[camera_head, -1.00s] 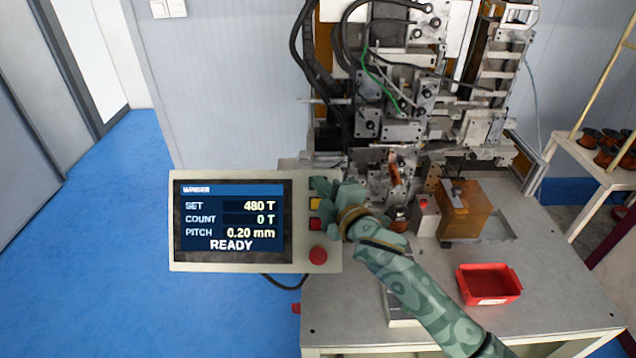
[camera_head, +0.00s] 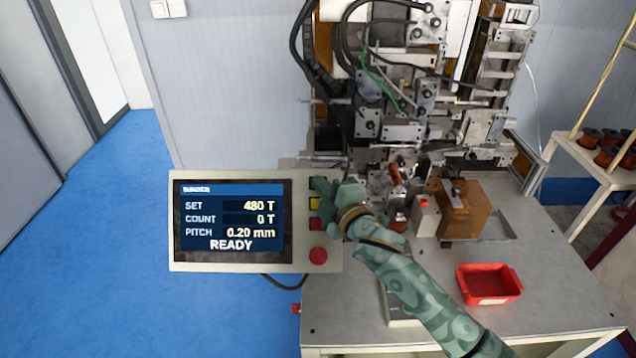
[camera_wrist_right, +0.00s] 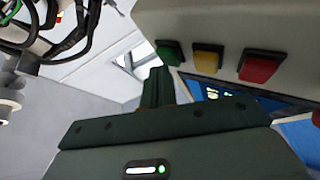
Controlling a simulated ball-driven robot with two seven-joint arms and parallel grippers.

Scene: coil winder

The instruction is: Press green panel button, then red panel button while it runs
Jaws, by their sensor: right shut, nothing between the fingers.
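The control panel (camera_head: 230,262) has a screen (camera_head: 232,218) that reads SET 480 T, COUNT 0 T, PITCH 0.20 mm and READY. The green button shows at the top of the button column in the right wrist view (camera_wrist_right: 169,52). A yellow button (camera_head: 314,203) and the red panel button (camera_head: 316,224) sit below it. My right gripper (camera_head: 320,184) is shut and empty, its tips at the green button, which they partly hide in the head view. In the wrist view the closed fingers (camera_wrist_right: 158,85) point toward that button; I cannot tell whether they touch it. My left gripper is out of view.
A round red knob (camera_head: 318,255) sits below the panel buttons. The coil winder (camera_head: 400,130) stands behind my right arm. A red bin (camera_head: 489,284) and an amber box (camera_head: 466,211) are on the table (camera_head: 560,300). Open blue floor lies to the left.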

